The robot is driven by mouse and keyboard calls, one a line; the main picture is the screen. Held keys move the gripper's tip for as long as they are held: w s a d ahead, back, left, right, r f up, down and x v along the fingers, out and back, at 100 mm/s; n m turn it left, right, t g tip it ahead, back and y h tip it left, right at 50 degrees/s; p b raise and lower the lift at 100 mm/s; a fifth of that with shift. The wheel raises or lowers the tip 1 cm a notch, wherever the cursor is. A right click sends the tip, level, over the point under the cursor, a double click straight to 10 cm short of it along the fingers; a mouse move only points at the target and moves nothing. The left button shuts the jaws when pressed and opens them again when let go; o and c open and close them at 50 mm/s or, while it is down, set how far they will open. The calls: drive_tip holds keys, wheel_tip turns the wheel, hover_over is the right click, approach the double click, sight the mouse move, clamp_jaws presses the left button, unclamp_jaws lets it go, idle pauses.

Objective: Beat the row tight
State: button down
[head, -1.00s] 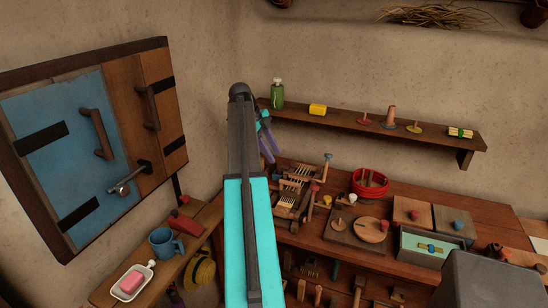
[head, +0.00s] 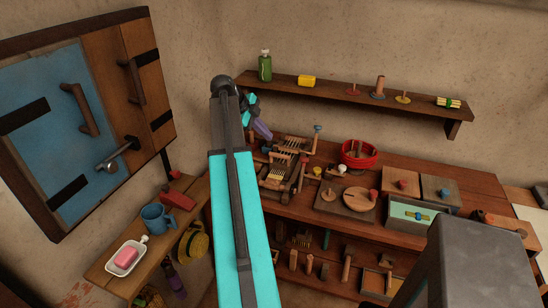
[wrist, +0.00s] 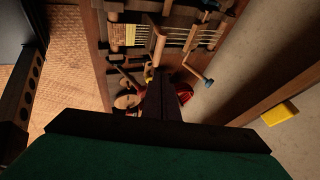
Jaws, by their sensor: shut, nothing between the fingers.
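A small wooden loom (head: 275,180) with pale threads and a yellow woven part stands at the left end of the workbench. In the wrist view its threads (wrist: 180,36) run across the top, with the yellow woven part (wrist: 122,35) at their left. A wooden bar (wrist: 157,42) crosses the threads. A crank-like wooden arm with a blue knob (wrist: 209,86) is at their right. My gripper (head: 264,133) is beside the loom's far left, seemingly above it, partly hidden by my arm. Its dark fingers (wrist: 158,90) look shut and empty. Whether they touch the loom cannot be told.
The workbench (head: 300,212) also holds a red basket (head: 360,155), a round wooden board (head: 359,204) and lidded boxes. A wall shelf (head: 340,98) runs behind. A narrow left shelf (head: 128,284) carries a blue mug (head: 158,219) and soap dish. A shutter (head: 75,115) is left.

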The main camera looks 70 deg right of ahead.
drive_tip(key=w+a+f+n+h, duration=0.1)
drive_tip(key=a+f, duration=0.3)
drive_tip(key=a, duration=0.3)
drive_tip(key=shift+a+f+n, duration=0.2)
drive_tip(key=shift+a+n, duration=0.05)
drive_tip(key=shift+n, duration=0.05)
drive_tip(key=shift+s+d+f, duration=0.1)
drive_tip(key=shift+f, duration=0.05)
drive_tip(key=p, duration=0.3)
approach(280, 165)
drive_tip(key=shift+s+a+f, duration=0.4)
drive_tip(key=shift+s+a, duration=0.2)
drive_tip(key=shift+a, duration=0.1)
drive_tip(key=shift+s+a+f, duration=0.4)
drive_tip(key=shift+s+a, duration=0.25)
drive_tip(key=shift+s+d+f+p, duration=0.1)
drive_tip(key=shift+d+f+p, duration=0.05)
drive_tip(key=shift+d+p, duration=0.3)
drive_tip(key=shift+s+d+f+p, duration=0.1)
drive_tip(key=shift+d+p, duration=0.15)
drive_tip(key=shift+d, duration=0.35)
drive_tip(key=shift+w+d+r+p, duration=0.15)
drive_tip(key=shift+d+p, duration=0.5)
drive_tip(key=shift+d, duration=0.55)
